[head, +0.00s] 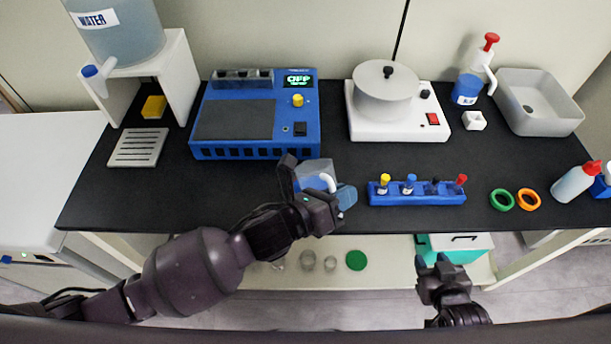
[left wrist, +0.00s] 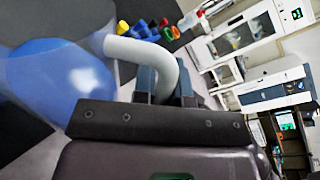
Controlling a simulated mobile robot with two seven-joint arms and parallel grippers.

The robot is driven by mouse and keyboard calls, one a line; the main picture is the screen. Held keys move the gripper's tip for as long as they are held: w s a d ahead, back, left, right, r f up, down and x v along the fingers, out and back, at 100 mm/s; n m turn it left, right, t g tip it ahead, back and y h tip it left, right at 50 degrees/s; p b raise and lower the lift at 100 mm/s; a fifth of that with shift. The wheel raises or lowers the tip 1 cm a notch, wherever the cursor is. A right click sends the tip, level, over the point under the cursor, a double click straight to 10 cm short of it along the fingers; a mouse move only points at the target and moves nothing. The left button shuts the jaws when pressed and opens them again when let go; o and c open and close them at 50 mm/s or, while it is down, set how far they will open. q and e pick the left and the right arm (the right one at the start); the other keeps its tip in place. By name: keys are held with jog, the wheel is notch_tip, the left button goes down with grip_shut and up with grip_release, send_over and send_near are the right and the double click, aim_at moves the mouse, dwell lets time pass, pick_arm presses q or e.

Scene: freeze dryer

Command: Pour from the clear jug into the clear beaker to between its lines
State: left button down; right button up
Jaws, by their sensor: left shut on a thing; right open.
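The clear jug (head: 314,172) with a white handle is in the head view, above the front of the black bench near its middle. My left gripper (head: 322,192) is shut on the handle. In the left wrist view the jug (left wrist: 60,85) holds blue liquid, and its white handle (left wrist: 145,52) passes between the fingers. My left gripper partly hides the jug in the head view. I cannot clearly pick out the clear beaker on the bench. My right gripper (head: 440,268) is open and empty, in front of the bench edge.
A blue device (head: 240,150) stands behind the jug, and a white hotplate (head: 400,128) is at back right. A blue rack (head: 418,197) with coloured-top vials is right of the jug. Green (head: 501,199) and orange (head: 528,200) rings lie further right. Small glassware (head: 330,264) is on the lower shelf.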

pick_arm(q)
jog(key=shift+s+d+f+m+b, duration=0.15)
jog(key=shift+s+f+m, duration=0.1)
jog(key=shift+f, duration=0.2)
jog(key=shift+s+d+f+m+b, duration=0.15)
jog(key=shift+s+f, duration=0.1)
jog(key=shift+f, duration=0.15)
jog(key=s+d+f+m+t+b, duration=0.1)
jog(key=s+d+f+m+b, duration=0.1)
jog(key=s+f+m+b, duration=0.2)
notch_tip(320, 180, down, 4)
jog(key=m+b, duration=0.2)
jog(key=shift+s+h+b, duration=0.15)
jog(key=shift+h+b, duration=0.25)
pick_arm(e)
notch_tip(320, 180, down, 9)
jog(key=shift+s+g, duration=0.3)
jog(key=shift+s, duration=0.1)
pick_arm(q)
jog(key=shift+r, duration=0.15)
pick_arm(e)
jog(key=shift+s+f, duration=0.1)
jog(key=shift+s, duration=0.05)
